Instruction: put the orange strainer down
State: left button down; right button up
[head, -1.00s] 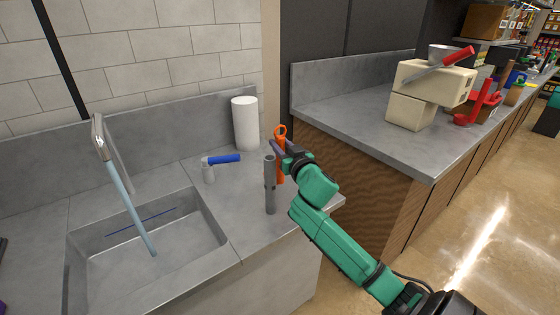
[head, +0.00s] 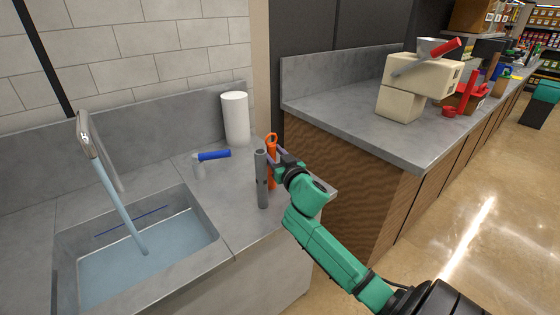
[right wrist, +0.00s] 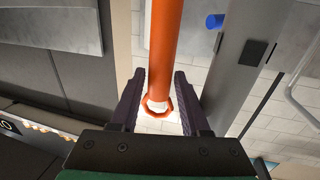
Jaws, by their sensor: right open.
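The orange strainer (head: 271,180), a slim rod with a ring at its top, stands upright at the counter's right end. It is just behind a grey tube (head: 262,185), which hides part of it. My right gripper (head: 278,160) is at the strainer's upper part. In the right wrist view the orange strainer (right wrist: 166,45) runs between the two open fingers (right wrist: 160,75), with its ring near the palm. A gap shows between the strainer and each finger. Whether its lower end touches the counter is hard to see. My left gripper is not in view.
A blue-handled grey fitting (head: 213,155) and a white roll (head: 235,118) stand on the sink counter (head: 235,222). A sink (head: 150,255) with water under a tap (head: 90,140) is at left. A second counter (head: 340,110) carries a beige machine (head: 400,102).

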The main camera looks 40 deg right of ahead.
jog(key=v, duration=1.1)
jog(key=shift+s+b, duration=0.2)
jog(key=shift+b, duration=0.25)
jog(key=shift+a, duration=0.1)
